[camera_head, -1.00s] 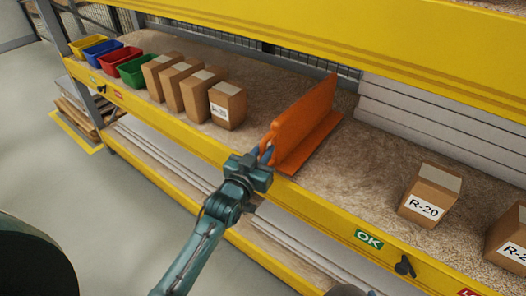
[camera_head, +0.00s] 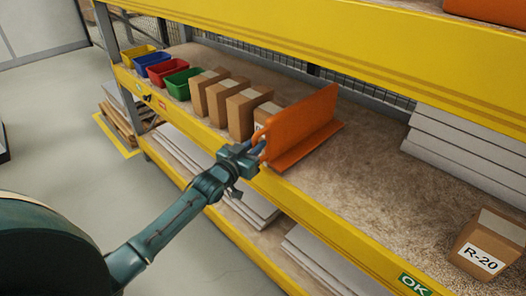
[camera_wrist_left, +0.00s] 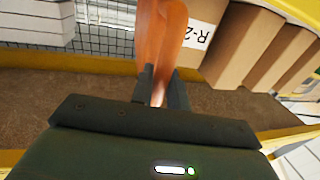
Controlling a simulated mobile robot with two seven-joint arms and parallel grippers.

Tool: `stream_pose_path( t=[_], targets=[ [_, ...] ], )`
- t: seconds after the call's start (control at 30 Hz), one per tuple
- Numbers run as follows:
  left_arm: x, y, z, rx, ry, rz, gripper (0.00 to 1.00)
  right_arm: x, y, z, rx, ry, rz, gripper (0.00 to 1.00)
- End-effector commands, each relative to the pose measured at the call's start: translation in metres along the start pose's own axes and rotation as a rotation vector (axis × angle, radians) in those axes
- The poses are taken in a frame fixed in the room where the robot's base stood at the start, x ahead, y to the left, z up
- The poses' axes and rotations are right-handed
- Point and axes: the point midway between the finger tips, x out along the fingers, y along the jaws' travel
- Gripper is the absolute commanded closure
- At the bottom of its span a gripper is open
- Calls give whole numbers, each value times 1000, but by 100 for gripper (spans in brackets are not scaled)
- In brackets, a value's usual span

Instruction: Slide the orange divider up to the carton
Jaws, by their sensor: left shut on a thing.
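The orange divider (camera_head: 300,122) stands upright on the shelf, its flat foot spread to the right. My left gripper (camera_head: 256,148) is shut on its front edge. In the left wrist view the gripper fingers (camera_wrist_left: 161,90) clasp the orange divider (camera_wrist_left: 163,35). The nearest carton (camera_head: 262,113), at the right end of a row, stands just left of the divider, which partly hides it. In the left wrist view this labelled carton (camera_wrist_left: 205,25) shows close beside the divider; I cannot tell whether they touch. My right gripper is not in view.
Several brown cartons (camera_head: 222,98) line up to the left, beyond them green (camera_head: 182,82), red, blue and yellow bins. Another R-20 carton (camera_head: 490,243) stands far right. A yellow beam (camera_head: 330,225) edges the shelf front.

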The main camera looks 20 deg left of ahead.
Motion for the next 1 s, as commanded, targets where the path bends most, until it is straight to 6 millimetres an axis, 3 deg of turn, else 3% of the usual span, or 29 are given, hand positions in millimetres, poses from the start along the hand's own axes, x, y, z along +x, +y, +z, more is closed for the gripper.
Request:
stream_pose_path(
  t=[0.5,0.53,0.73,1.0],
  targets=[
    [1,-5,0,-1,1,0,100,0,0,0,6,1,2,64],
    [1,-5,0,-1,1,0,82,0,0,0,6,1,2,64],
    [1,-4,0,-1,0,1,65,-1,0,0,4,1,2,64],
    [0,-4,1,-1,-1,1,64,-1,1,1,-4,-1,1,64]
  ],
)
